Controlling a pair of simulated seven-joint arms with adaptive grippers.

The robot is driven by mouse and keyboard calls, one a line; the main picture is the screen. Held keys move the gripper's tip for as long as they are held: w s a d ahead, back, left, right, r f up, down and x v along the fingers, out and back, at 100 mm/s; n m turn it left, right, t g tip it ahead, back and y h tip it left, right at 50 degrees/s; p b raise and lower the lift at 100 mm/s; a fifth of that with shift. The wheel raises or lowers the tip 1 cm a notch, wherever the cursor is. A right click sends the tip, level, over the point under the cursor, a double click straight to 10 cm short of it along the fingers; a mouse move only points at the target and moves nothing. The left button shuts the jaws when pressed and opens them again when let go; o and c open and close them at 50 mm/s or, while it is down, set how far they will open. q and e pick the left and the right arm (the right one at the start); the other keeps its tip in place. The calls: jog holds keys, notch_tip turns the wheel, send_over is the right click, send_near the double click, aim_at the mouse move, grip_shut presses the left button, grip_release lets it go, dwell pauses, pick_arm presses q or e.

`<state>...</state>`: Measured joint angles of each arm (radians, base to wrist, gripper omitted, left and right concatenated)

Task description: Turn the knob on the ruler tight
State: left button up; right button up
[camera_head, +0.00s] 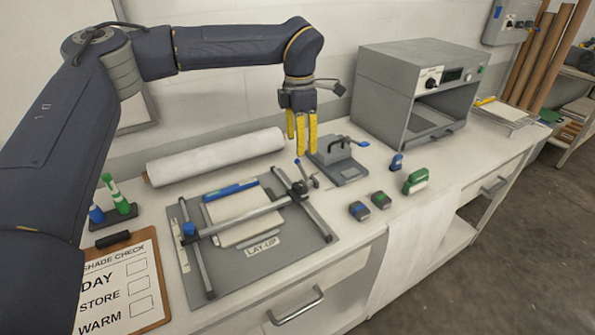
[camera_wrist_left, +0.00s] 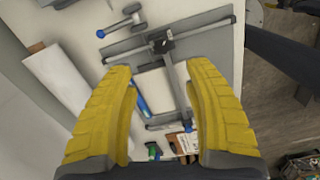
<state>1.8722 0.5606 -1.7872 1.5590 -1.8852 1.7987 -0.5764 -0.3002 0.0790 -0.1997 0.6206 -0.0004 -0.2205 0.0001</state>
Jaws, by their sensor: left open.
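The ruler (camera_head: 245,216) is a grey bar lying across two rails on the grey lay-up board (camera_head: 260,268). A blue knob (camera_head: 189,230) stands at its left end; it also shows small in the left wrist view (camera_wrist_left: 188,128). At its right end is a dark clamp block (camera_head: 299,188), with a small blue-tipped handle beside it. My left gripper (camera_head: 302,145) is above the bench, behind the board's right side, with yellow fingers pointing down. It is open and empty. In the left wrist view the ruler (camera_wrist_left: 173,85) lies below, between the fingers (camera_wrist_left: 163,80). My right gripper is not in view.
A white roll (camera_head: 215,157) lies behind the board. A grey press block with a lever (camera_head: 340,165) stands near my left gripper. A grey oven (camera_head: 420,85) is at right. Small blue and green items lie on the bench. A clipboard (camera_head: 125,285) is front left.

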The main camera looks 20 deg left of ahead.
aim_at(298, 184)
pick_arm(q)
jog(key=f+n, duration=0.3)
jog(key=f, duration=0.1)
jog(key=f+n, duration=0.4)
jog(key=f, duration=0.1)
jog(key=f+n, duration=0.4)
jog(key=f, duration=0.1)
jog(key=shift+s+a+f, duration=0.1)
jog(key=shift+a+f, duration=0.1)
jog(key=shift+a, duration=0.1)
dwell(0.5)
grip_shut()
dwell(0.4)
